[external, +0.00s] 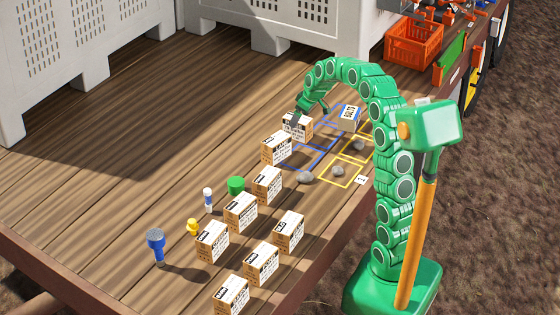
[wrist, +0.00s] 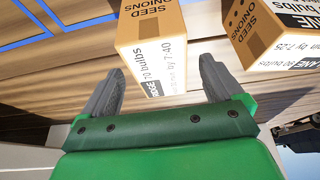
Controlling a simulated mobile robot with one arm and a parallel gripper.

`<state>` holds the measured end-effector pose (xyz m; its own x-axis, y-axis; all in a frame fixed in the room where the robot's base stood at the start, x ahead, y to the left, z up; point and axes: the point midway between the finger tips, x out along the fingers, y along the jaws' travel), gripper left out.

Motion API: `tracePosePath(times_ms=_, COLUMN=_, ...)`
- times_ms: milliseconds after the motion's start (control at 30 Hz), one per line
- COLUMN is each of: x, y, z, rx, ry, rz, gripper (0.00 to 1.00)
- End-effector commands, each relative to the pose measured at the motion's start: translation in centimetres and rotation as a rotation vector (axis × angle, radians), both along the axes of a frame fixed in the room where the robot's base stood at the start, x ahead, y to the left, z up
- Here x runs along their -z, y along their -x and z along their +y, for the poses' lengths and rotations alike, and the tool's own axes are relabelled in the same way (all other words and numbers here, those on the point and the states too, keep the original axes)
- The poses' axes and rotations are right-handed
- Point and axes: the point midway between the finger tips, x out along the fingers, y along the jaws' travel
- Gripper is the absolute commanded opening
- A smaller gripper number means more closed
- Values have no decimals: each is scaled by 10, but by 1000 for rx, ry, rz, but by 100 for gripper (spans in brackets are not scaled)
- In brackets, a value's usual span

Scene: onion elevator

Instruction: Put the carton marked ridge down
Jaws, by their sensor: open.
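In the external view my gripper (external: 300,110) is low over a carton (external: 298,127) at the far end of the carton group, beside the blue-lined bay (external: 318,158). That carton appears to stand on the deck; its underside is hidden.
A lane carton (wrist: 275,35) stands close right in the wrist view. Stones (external: 306,178) (external: 338,171) (external: 358,145) lie around the yellow-lined bay (external: 342,182). Several cartons (external: 240,212) and small items stand nearer; the left deck is bare.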

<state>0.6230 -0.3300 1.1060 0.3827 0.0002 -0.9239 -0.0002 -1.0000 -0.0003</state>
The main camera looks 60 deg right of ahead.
Motion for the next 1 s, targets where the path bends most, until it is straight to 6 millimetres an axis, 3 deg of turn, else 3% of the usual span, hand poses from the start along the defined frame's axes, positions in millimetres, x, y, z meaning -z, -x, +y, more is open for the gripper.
tracePosePath(times_ms=300, x=-54, y=21, z=0, rx=-1, ry=1, rz=-4, gripper=94)
tracePosePath(times_ms=667, x=-65, y=27, z=3, rx=-2, ry=0, rz=2, gripper=94)
tracePosePath(times_ms=767, x=-65, y=31, z=19, rx=-10, ry=-9, rz=14, gripper=94)
tracePosePath(times_ms=1000, x=-64, y=65, z=107, rx=-46, ry=-48, rz=94, gripper=94)
